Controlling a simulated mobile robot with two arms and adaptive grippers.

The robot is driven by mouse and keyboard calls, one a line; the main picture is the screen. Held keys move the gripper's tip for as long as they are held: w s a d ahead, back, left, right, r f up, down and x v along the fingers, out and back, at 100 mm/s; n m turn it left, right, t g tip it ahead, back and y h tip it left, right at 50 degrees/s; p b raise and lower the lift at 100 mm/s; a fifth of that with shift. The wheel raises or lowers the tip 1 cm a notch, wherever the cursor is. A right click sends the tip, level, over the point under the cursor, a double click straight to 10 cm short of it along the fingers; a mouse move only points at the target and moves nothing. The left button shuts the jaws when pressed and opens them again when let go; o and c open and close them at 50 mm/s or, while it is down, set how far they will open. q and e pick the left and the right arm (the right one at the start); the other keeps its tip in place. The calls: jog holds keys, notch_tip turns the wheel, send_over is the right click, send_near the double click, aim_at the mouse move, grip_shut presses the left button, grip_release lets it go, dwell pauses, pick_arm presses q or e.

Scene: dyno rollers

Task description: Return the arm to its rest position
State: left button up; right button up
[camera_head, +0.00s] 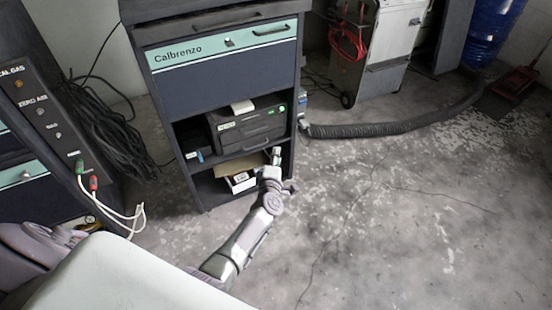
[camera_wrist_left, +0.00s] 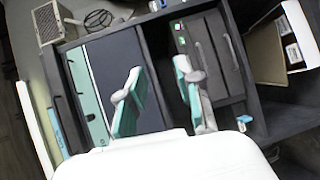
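My left arm reaches from the lower left to the dark cabinet (camera_head: 220,85), and my left gripper (camera_head: 276,163) is at the front of its lower open shelves in the head view. In the left wrist view the two teal-padded fingers of the left gripper (camera_wrist_left: 158,84) stand apart with nothing held between them. The cabinet front and a black device (camera_wrist_left: 222,55) show behind the fingers. My right gripper is in neither view.
The black device (camera_head: 246,128) sits on the upper shelf. An open cardboard box (camera_head: 238,183) is below it, close to my gripper. A control panel with cables (camera_head: 45,110) is at left. A corrugated hose (camera_head: 390,128) lies on the floor; the floor at right is mostly clear.

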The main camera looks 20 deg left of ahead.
pick_arm(q)
jog(key=shift+s+f, duration=0.15)
jog(key=shift+f, duration=0.05)
dwell(0.4)
jog(key=s+d+f+m+g+h, duration=0.3)
jog(key=s+f+m, duration=0.4)
jog(key=s+f, duration=0.55)
jog(key=s+d+f+m+g+h, duration=0.2)
jog(key=s+d+f+m+g, duration=0.15)
jog(key=s+f+m, duration=0.6)
jog(key=s+a+f+m+g, duration=0.1)
jog(key=s+f, duration=0.3)
jog(key=s, duration=0.7)
jog(key=s+a+f+m+g, duration=0.1)
jog(key=s+f+m+g, duration=0.3)
jog(key=s, duration=0.7)
jog(key=s+a+f+m+g, duration=0.1)
jog(key=s+f, duration=0.4)
jog(key=s, duration=0.6)
jog(key=shift+s+a+f+m+g, duration=0.4)
jog(key=shift+m+g, duration=0.35)
jog(key=shift+g, duration=0.3)
jog(key=shift+w+d, duration=0.1)
